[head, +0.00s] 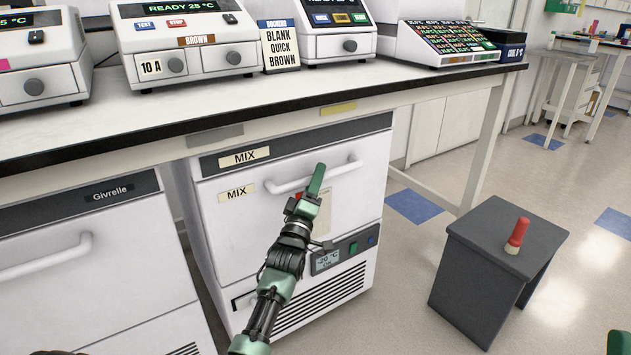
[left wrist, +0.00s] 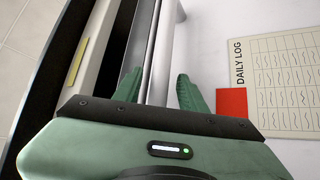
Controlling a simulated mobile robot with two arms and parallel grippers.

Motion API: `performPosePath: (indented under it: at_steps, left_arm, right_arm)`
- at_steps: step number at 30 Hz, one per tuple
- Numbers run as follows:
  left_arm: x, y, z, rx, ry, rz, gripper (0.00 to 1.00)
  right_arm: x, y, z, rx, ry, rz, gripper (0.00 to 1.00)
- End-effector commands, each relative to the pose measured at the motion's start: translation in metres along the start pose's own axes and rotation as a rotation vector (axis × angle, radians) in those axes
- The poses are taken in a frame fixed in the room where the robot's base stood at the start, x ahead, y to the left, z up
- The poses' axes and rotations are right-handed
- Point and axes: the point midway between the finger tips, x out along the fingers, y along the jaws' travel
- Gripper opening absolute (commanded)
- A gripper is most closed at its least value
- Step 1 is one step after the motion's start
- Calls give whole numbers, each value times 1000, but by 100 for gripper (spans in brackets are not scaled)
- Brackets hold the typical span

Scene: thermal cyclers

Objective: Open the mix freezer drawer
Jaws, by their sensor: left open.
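The mix freezer (head: 225,215) is a white under-bench unit with two MIX labels. Its drawer front looks closed, flush with the cabinet. Its white bar handle (head: 343,170) runs across the upper front and shows as a long bar in the left wrist view (left wrist: 160,45). My left gripper (head: 318,180) is at the handle, partly covering it. In the left wrist view its green fingers (left wrist: 160,90) are open, one on each side of the bar, with a visible gap at the right finger.
A Givrelle freezer (head: 90,265) stands to the left. The bench top (head: 290,95) overhangs the drawer and carries thermal cyclers. A dark stool (head: 490,250) with a red-topped item (head: 517,235) stands to the right. A daily log sheet (left wrist: 285,85) and red card (left wrist: 231,102) are on the front.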

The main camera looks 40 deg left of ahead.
Motion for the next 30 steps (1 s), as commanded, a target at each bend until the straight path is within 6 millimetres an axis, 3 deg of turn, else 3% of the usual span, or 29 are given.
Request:
performPosePath:
  at_steps: [5,10,30]
  left_arm:
    - [0,0,0,1,0,0,41]
    - [0,0,0,1,0,0,0]
    - [0,0,0,1,-1,-1,0]
  right_arm:
    - [0,0,0,0,0,0,36]
    - [0,0,0,0,-1,0,36]
    - [0,0,0,-1,-2,0,36]
